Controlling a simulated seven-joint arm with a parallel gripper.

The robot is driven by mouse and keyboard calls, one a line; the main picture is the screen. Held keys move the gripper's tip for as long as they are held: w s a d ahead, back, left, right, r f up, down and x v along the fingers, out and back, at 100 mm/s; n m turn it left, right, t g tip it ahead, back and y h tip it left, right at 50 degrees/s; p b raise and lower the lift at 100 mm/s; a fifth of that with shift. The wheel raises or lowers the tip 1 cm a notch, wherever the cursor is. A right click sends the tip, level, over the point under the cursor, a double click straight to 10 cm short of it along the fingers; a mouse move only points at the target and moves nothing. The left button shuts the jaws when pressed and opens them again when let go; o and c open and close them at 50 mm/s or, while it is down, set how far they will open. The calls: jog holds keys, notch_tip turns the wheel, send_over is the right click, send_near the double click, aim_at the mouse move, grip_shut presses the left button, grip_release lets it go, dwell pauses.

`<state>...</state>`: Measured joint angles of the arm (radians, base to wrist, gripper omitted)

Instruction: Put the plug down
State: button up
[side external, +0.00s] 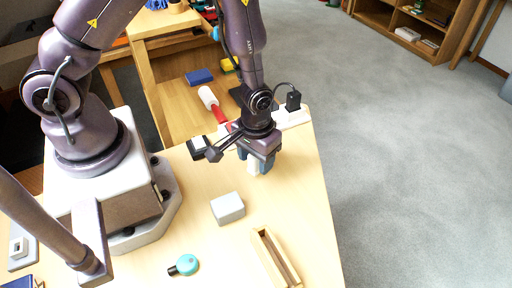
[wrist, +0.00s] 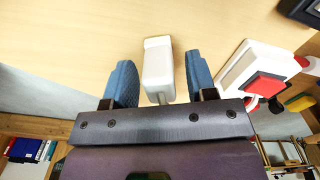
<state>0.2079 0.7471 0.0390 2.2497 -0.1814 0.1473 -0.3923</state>
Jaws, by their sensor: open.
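A white block-shaped piece with a narrower end, which I take as the plug (wrist: 158,65), stands between my gripper's blue fingers in the wrist view. My gripper (wrist: 162,82) is open, with a gap visible on each side of the plug. In the side view my gripper (side external: 260,164) points down low over the wooden table, and a little of the white plug (side external: 253,165) shows by the fingers. Whether the plug touches the tabletop is hard to tell.
A grey block (side external: 228,208), an open wooden trough (side external: 263,257) and a round teal object (side external: 186,264) lie toward the front of the table (side external: 200,232).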

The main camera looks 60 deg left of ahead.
notch_tip(320, 180, up, 22)
jog(key=s+a+m+t, duration=0.2)
jog(key=s+a+r+m+t, duration=0.2)
jog(key=s+a+r+t, duration=0.1)
jog(key=s+r, duration=0.4)
notch_tip(320, 180, up, 3)
jog(key=shift+s+r+m+t, duration=0.15)
jog(key=shift+s+m+t, duration=0.05)
jog(key=shift+m+t, duration=0.1)
